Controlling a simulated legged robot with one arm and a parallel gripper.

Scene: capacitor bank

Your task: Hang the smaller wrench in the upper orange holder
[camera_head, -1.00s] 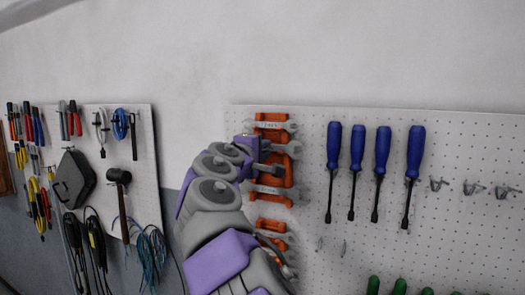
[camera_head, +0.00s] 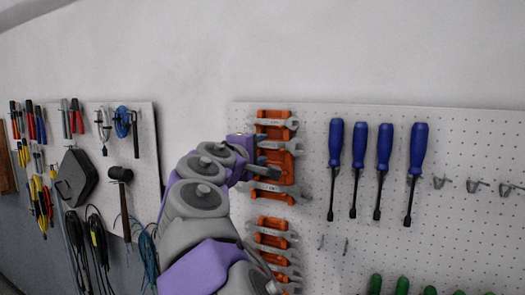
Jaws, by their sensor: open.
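The upper orange holder (camera_head: 260,131) is on the white pegboard, right of my arm. Grey wrenches lie across it: one at the top (camera_head: 276,123), one in the middle (camera_head: 285,146) and one near its bottom (camera_head: 274,188). I cannot tell which of them is meant by the smaller wrench. My gripper (camera_head: 267,171) is at the holder's left side, between the middle and bottom wrenches. It is open. It is too small in view to tell whether a wrench lies between its fingers. My arm and gripper hide part of the holder's left side.
A lower orange holder (camera_head: 270,222) with several wrenches is below, partly behind my arm. Blue screwdrivers (camera_head: 384,150) hang to the right, with empty metal hooks (camera_head: 473,186) beyond. A left pegboard (camera_head: 146,177) carries a hammer (camera_head: 121,176), cables and pliers.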

